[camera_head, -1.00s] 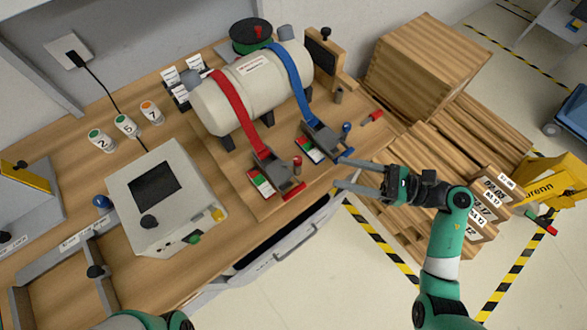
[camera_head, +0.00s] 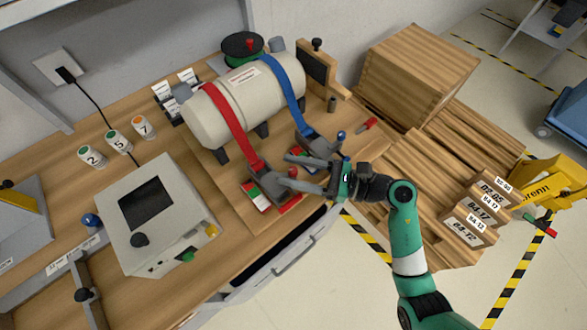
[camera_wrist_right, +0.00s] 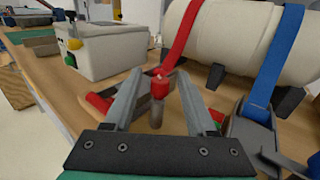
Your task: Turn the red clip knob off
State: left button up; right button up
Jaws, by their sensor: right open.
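The red clip knob (camera_head: 293,172) is a small red cap beside the clip (camera_head: 258,172) at the lower end of the red strap (camera_head: 231,122). In the right wrist view the red knob (camera_wrist_right: 159,86) stands upright on a grey post. My right gripper (camera_head: 282,170) is open, with its fingers on either side of the knob. The right wrist view shows gaps between the knob and both fingers (camera_wrist_right: 160,73). A red and green plate (camera_head: 256,197) lies next to the clip. The fingers partly cover the clip area in the head view. My left gripper is out of view.
The blue strap (camera_head: 290,90) and its clip with a blue knob (camera_head: 341,136) are just beyond my right gripper. Both straps cross a white tank (camera_head: 246,98). A grey control box (camera_head: 158,212) stands left. A loose red-handled item (camera_head: 367,124) lies right.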

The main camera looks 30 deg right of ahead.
grip_shut()
dwell(0.3)
jog(key=shift+r+m+t+h+p, duration=0.15)
jog(key=shift+m+t+h+p, duration=0.3)
jog(key=shift+p, duration=0.35)
jog(key=m+t+h+p, duration=0.2)
jog(key=m+h+p, duration=0.1)
jog(key=h+p, duration=0.1)
jog(key=m+t+h+p, duration=0.3)
jog(key=h+p, duration=0.2)
jog(key=shift+a+r+m, duration=0.1)
jog(key=shift+m, duration=0.15)
jog(key=shift+f+m+h+p, duration=0.2)
jog(key=shift+m+h+p, duration=0.7)
jog(key=shift+h+p, duration=0.35)
